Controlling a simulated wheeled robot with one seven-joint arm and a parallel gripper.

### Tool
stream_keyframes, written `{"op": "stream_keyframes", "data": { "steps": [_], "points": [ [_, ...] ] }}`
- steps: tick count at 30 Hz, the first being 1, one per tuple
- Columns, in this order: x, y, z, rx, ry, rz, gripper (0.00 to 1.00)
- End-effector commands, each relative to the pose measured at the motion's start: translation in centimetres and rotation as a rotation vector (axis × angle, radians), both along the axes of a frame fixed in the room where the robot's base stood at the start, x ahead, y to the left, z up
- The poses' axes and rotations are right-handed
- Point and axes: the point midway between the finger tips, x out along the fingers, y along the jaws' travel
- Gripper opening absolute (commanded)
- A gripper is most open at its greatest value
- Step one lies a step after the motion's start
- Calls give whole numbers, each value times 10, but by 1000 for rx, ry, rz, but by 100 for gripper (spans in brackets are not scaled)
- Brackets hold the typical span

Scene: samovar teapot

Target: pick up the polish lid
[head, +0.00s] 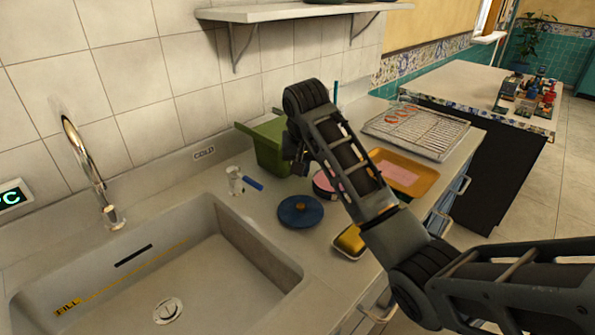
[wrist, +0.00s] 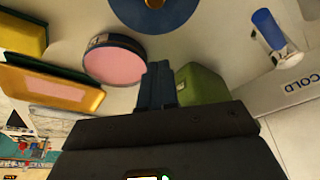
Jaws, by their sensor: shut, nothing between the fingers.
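A round blue lid (head: 301,211) with a small brown knob lies flat on the counter, right of the sink. It also shows cut off at the top edge of the wrist view (wrist: 165,12). A round tin (wrist: 114,62) with a pink top face stands close by; in the head view my arm partly hides it (head: 322,184). My gripper (head: 299,166) is beyond the lid, apart from it, near the green container. In the wrist view its fingers (wrist: 157,80) are together with nothing held.
A green container (head: 268,147) stands against the wall. A clear bottle with a blue part (head: 236,182) lies left of the lid. The sink (head: 215,262) opens at left.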

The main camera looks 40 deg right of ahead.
Motion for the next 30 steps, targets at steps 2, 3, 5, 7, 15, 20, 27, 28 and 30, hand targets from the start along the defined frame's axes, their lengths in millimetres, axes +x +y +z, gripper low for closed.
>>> {"op": "stream_keyframes", "data": {
  "steps": [2,3,5,7,15,20,27,28,30],
  "points": [
    [2,-3,-13,2,4,-2,0],
    [3,-5,-19,1,5,-1,0],
    [6,-7,-30,1,6,-1,0],
    [9,-10,-42,1,5,-1,0],
    [18,-17,-75,1,2,0,0],
    [20,-19,-82,1,1,0,0],
    [20,-19,-82,1,-1,0,0],
    [20,-19,-82,1,-1,0,0],
    [21,-19,-83,1,-1,0,0]
  ]
}}
